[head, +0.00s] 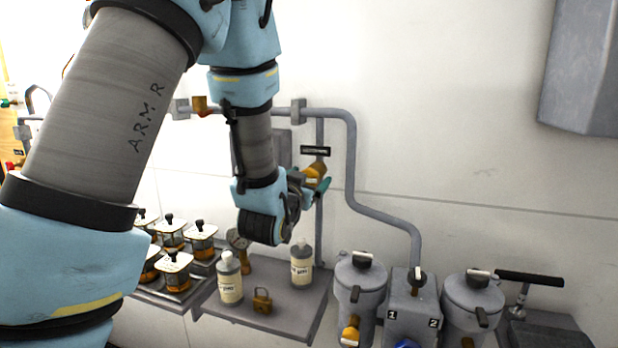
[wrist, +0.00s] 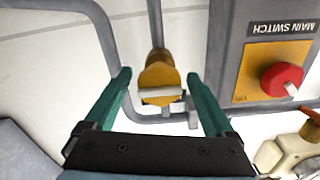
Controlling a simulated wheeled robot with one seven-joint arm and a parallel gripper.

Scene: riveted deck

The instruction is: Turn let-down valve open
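A yellow valve (wrist: 158,80) with a pale bar handle sits on a grey vertical pipe in the wrist view. Its handle lies roughly crosswise in that picture. In the head view a yellow valve (head: 316,171) shows on the wall pipe under a small black plate (head: 315,151), whose text is too small to read. My gripper (wrist: 158,77) is open, its green fingers on either side of the valve with visible gaps. In the head view my gripper (head: 322,186) is at the valve, partly hidden by my wrist.
A main switch box (wrist: 262,75) with a red knob is close right of my gripper in the wrist view. Below my arm, a shelf (head: 285,312) holds bottles (head: 230,280), a padlock (head: 262,301) and a gauge. Lidded canisters (head: 361,285) stand right.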

